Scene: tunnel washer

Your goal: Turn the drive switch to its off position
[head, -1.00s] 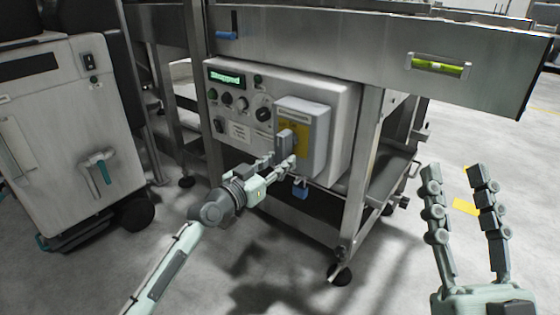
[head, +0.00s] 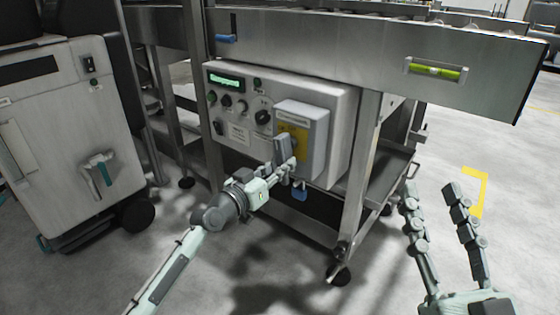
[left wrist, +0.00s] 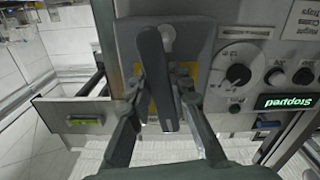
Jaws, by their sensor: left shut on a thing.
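The drive switch is a grey handle (head: 281,151) on a yellow plate (head: 299,134), on the front of a grey switch box (head: 314,125). My left gripper (head: 284,170) is shut on the switch handle from below and in front. In the left wrist view the handle (left wrist: 156,75) stands between the two fingers (left wrist: 160,92), slightly tilted, its lower end towards the camera. Its exact switch position is hard to read. My right gripper (head: 430,190) is open and empty at the lower right, away from the panel.
The control panel (head: 228,115) has knobs, labels and a green display, reading "Stopped" in the left wrist view (left wrist: 288,101). A steel leg (head: 361,170) stands right of the panel. A grey cabinet (head: 60,140) stands at left.

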